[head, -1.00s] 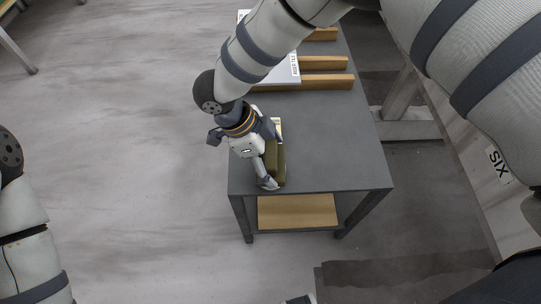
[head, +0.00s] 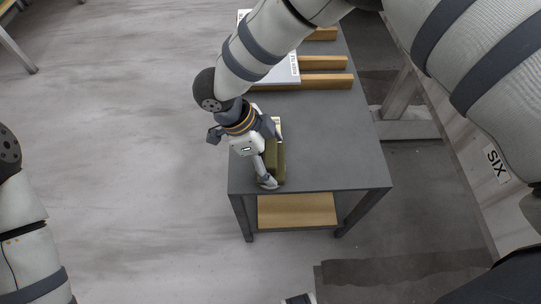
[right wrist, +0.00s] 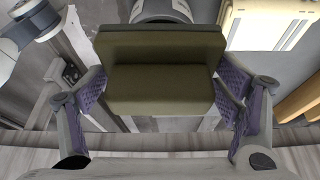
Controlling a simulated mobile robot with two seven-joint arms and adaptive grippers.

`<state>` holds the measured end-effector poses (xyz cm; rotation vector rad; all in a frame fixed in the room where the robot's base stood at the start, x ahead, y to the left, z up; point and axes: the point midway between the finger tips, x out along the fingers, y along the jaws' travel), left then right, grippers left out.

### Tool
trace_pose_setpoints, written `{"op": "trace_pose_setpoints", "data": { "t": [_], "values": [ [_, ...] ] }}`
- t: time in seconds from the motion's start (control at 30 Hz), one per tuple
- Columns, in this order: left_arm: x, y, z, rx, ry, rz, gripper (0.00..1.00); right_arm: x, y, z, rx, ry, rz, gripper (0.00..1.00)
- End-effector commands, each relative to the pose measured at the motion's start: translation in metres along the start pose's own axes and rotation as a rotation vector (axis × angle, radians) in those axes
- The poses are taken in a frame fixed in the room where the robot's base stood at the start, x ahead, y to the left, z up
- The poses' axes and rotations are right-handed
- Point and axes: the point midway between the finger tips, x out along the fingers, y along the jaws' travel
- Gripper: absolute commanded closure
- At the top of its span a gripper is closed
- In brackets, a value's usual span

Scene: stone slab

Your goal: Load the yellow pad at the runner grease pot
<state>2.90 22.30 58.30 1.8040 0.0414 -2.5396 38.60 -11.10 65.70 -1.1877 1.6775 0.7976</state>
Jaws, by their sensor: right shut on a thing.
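An olive-yellow block with a stepped face (head: 275,163), which looks like the yellow pad, is in my right gripper (head: 268,157) over the near left part of the dark grey table (head: 330,150). In the right wrist view the pad (right wrist: 160,85) sits between the two purple-lined fingers of my right gripper (right wrist: 163,92), which is shut on it. I cannot tell whether the pad touches the tabletop. A small cream thing (head: 278,126) shows just behind it in the head view. I cannot make out the grease pot. My left gripper is not clearly in view.
The table's right half is clear. A wooden lower shelf (head: 296,211) is under it. A panel marked SIX (head: 496,164) stands at the right.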

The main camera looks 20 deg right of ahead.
Motion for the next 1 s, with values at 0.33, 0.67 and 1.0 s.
{"op": "trace_pose_setpoints", "data": {
  "t": [0.33,0.67,1.0],
  "values": [
    [-0.025,0.001,-0.011,0.0,0.064,0.002,0.69,-0.041,-0.003,-0.016,0.005,-0.004,-0.011,0.39],
    [-0.036,0.001,-0.017,0.001,0.094,0.003,0.69,-0.061,-0.001,-0.025,0.002,-0.002,-0.006,0.39],
    [-0.035,0.001,-0.016,0.001,0.091,0.003,0.69,-0.059,-0.001,-0.024,0.002,-0.001,-0.005,0.39]
  ]
}}
